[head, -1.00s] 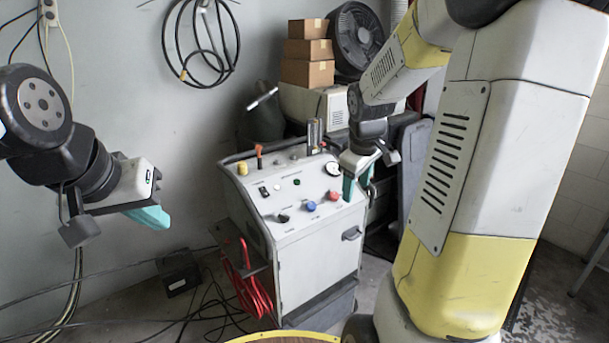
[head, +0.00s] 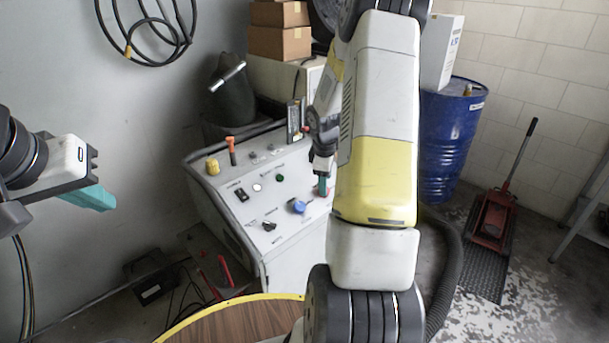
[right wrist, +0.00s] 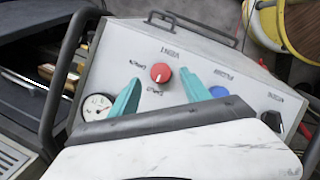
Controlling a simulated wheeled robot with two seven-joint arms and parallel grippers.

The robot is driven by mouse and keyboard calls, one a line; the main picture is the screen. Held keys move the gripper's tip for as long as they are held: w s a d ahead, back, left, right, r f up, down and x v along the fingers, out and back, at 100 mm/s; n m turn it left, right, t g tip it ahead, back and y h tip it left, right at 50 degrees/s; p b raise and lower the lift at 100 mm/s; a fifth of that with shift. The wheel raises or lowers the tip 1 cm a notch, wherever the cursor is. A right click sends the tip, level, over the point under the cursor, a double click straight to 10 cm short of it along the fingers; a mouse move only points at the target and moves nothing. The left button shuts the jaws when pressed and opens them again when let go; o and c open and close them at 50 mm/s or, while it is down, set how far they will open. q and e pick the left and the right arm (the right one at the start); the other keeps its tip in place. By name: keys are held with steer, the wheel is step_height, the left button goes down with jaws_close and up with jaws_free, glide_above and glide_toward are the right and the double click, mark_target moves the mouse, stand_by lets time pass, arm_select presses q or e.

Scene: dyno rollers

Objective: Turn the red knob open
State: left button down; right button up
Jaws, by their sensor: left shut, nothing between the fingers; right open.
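The red knob (right wrist: 161,72) is on the grey control panel (right wrist: 115,50) in the right wrist view. A white mark on it points toward its lower edge. Small labels beside and below it are too blurred to read surely. My right gripper (right wrist: 160,84) is open, its teal fingers on either side of the knob; contact cannot be told. In the head view my right gripper (head: 323,185) is over the right part of the panel and mostly hides the knob. My left gripper (head: 100,198) is shut and empty at the far left, away from the panel.
A blue knob (right wrist: 220,91), a black knob (right wrist: 272,119) and a round gauge (right wrist: 97,106) share the panel. A yellow knob (head: 212,167) and an orange lever (head: 231,150) stand at its back. A blue drum (head: 445,140) and a red floor jack (head: 493,217) are to the right.

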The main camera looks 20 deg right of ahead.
steer(key=shift+x, duration=1.7)
steer(key=shift+c, duration=0.2)
jaws_close()
